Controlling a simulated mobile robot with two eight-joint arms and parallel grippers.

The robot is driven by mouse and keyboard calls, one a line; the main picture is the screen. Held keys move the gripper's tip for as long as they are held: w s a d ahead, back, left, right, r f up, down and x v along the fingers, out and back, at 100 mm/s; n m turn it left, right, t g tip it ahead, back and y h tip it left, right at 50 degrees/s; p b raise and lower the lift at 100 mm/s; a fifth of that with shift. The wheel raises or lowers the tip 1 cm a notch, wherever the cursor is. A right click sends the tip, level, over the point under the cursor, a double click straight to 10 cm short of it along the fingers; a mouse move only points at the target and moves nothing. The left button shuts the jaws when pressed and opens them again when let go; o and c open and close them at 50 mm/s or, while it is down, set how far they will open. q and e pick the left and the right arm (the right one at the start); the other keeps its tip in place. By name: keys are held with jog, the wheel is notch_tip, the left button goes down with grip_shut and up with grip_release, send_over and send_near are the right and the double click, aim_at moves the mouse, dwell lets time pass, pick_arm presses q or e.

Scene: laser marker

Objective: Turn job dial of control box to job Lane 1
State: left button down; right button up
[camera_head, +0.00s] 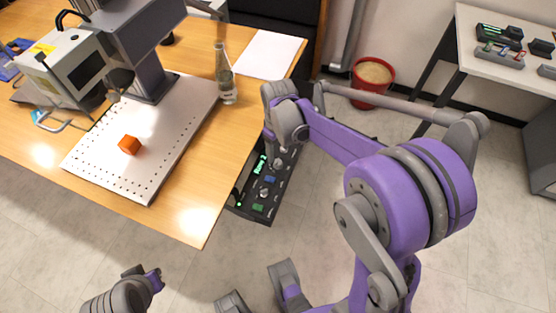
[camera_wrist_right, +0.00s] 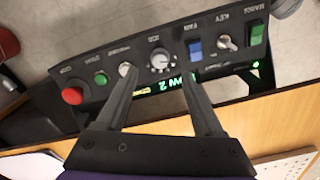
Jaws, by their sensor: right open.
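The control box (camera_head: 265,180) is a dark panel under the right edge of the wooden table. In the right wrist view, it (camera_wrist_right: 110,55) shows upside down, and its round silver job dial (camera_wrist_right: 162,61) is near the middle. A green readout (camera_wrist_right: 176,84) beside the dial appears to end in 2; a finger partly covers it. My right gripper (camera_wrist_right: 160,77) is open and empty, with its fingertips on either side of the dial's lower edge and the dial just beyond. Contact cannot be told. In the head view, my right wrist is above the box.
The box also carries a red button (camera_wrist_right: 72,95), a green button (camera_wrist_right: 99,78), a blue switch (camera_wrist_right: 195,48), a key switch (camera_wrist_right: 227,42) and a green switch (camera_wrist_right: 257,34). The table edge (camera_head: 225,205) is close. A glass bottle (camera_head: 224,75) stands on the table.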

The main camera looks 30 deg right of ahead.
aim_at(278, 162)
notch_tip(278, 162, down, 6)
jog(key=shift+b, duration=0.45)
grip_shut()
